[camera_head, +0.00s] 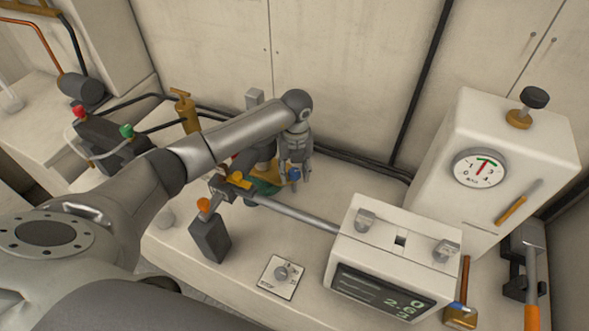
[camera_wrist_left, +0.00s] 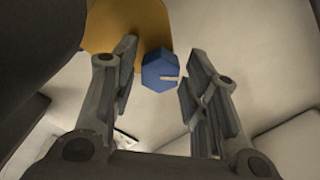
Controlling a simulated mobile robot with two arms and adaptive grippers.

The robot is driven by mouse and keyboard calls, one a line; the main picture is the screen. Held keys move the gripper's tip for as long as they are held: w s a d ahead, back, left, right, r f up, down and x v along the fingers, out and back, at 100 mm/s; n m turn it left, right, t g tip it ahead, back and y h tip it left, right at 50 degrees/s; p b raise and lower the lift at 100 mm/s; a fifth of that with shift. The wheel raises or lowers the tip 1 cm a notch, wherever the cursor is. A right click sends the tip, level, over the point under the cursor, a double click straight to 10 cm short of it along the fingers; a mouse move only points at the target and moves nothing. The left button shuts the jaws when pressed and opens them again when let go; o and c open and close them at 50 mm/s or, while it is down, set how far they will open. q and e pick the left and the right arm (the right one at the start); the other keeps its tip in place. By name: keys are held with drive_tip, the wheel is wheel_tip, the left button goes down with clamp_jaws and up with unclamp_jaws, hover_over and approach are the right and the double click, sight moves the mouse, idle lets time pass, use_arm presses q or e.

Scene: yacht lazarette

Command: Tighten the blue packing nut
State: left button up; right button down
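The blue packing nut (camera_wrist_left: 158,72) is a hexagonal cap with a pale mark on its face. In the left wrist view it lies between the fingertips, with a gap on each side, in front of a yellow-brown body (camera_wrist_left: 125,25). My left gripper (camera_head: 296,181) points down over the bench, its fingers open. I cannot tell how deep the nut sits between the fingers. My right gripper is not in view.
A white box with a digital display (camera_head: 381,303) stands right of the rod (camera_head: 295,215). A dark block with an orange knob (camera_head: 209,238) stands at the front. A gauge cabinet (camera_head: 510,165) and tools are at the right. A brass pump-like fitting (camera_head: 187,113) stands behind my left arm.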

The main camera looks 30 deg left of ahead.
use_arm(q)
drive_tip(key=c, duration=0.6)
drive_tip(key=shift+m+b, duration=0.5)
drive_tip(key=shift+m, duration=0.2)
drive_tip(key=m+b, duration=0.2)
drive_tip(key=m, duration=0.1)
drive_tip(key=shift+f, duration=0.1)
drive_tip(key=shift+m+b, duration=1.3)
drive_tip(key=shift+m, duration=1)
drive_tip(key=o, duration=1)
